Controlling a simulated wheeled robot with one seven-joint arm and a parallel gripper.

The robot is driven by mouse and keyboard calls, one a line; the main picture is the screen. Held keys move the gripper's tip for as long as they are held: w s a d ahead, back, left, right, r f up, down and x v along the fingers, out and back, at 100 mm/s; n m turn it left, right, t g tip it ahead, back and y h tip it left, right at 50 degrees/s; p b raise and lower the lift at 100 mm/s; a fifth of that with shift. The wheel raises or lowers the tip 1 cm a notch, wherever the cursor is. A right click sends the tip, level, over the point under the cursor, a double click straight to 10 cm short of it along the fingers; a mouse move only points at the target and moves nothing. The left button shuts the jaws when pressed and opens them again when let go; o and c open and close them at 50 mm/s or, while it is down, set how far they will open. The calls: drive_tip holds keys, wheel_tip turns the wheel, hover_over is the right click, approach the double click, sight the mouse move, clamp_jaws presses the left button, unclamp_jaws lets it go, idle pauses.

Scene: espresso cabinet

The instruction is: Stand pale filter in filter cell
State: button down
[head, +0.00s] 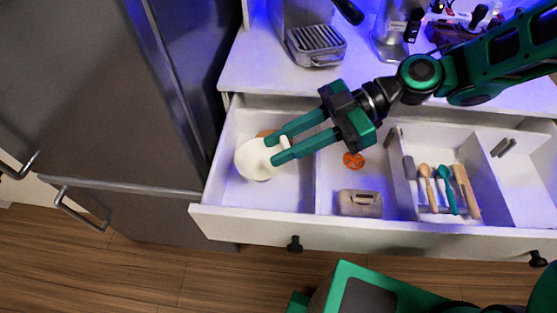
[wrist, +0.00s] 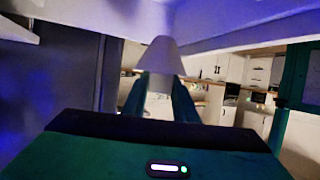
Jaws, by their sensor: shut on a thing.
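The pale filter (head: 254,162) is a white, rounded piece at the fingertips of my gripper (head: 278,148), over the left cell (head: 300,195) of the open drawer. My gripper is shut on it. In the wrist view the filter (wrist: 162,56) is a pale cone, narrow end up, between the two green fingers. Part of the filter is hidden by the fingers in the head view. I cannot tell whether it touches the drawer floor.
A brownish round thing (head: 265,133) shows partly behind the filter. The neighbouring cell holds an orange item (head: 353,160) and a beige block (head: 360,203). Farther right are several utensils (head: 444,188) and an emptier cell. The drawer's front wall (head: 350,229) and dividers stand around.

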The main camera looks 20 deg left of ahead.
drive_tip(key=shift+w+f, duration=0.15)
drive_tip(key=shift+f, duration=6)
drive_tip(key=c, duration=1.4)
unclamp_jaws()
drive_tip(key=shift+d, duration=0.1)
drive_tip(key=v, duration=1.2)
drive_tip(key=shift+r, duration=0.15)
